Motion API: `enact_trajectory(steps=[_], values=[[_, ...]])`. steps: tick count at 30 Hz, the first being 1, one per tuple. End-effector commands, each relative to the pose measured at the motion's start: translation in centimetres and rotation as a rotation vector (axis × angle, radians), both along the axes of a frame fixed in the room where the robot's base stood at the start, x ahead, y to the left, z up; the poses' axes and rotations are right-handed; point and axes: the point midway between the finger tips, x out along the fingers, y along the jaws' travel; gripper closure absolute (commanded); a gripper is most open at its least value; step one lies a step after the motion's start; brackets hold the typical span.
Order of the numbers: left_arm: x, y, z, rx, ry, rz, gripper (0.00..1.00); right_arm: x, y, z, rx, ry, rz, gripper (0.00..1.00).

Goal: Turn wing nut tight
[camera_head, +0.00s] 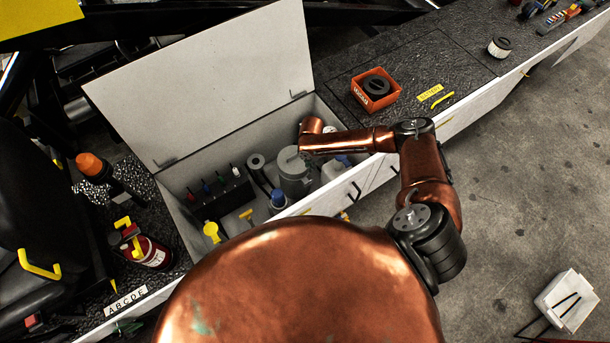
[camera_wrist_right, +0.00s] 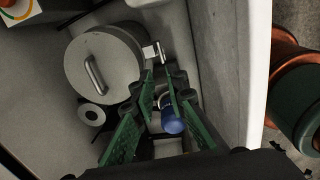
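I cannot pick out a wing nut for sure in either view. A grey canister (camera_head: 294,177) stands inside the open white compartment; its round lid with a bar handle shows in the right wrist view (camera_wrist_right: 104,70). A small pale metal bracket (camera_wrist_right: 152,55) sits at its side, just beyond my fingertips. My right gripper (camera_wrist_right: 160,86) points down into the compartment with its green-padded fingers apart and nothing visibly clamped between them. In the head view my copper wrist hides it. My left gripper is out of view.
A blue-capped bottle (camera_wrist_right: 172,121) shows between and below my right fingers. The compartment wall (camera_wrist_right: 221,85) is close on the right. The raised white lid (camera_head: 205,80) stands behind. An orange box (camera_head: 374,92) sits on the dark top to the right.

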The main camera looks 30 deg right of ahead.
Motion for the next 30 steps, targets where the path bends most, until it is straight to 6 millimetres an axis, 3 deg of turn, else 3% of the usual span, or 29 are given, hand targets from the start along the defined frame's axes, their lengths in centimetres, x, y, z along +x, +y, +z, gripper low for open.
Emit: enact_trajectory(steps=[1, 10, 15, 20, 30], values=[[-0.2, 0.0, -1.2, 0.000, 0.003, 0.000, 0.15, -0.1, 0.0, -1.2, 0.000, 0.002, 0.000, 0.87], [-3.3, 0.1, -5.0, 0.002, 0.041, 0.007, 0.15, -0.2, -0.1, -5.1, 0.000, 0.006, -0.002, 0.87], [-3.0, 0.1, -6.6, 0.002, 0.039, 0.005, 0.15, -0.3, -0.1, -6.8, 0.000, 0.008, -0.001, 0.87], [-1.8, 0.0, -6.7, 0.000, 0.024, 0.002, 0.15, -0.3, 0.1, -7.8, 0.001, 0.009, -0.001, 0.87], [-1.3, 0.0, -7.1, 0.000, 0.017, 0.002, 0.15, -0.3, 0.0, -12.8, -0.001, 0.010, -0.001, 0.87]])
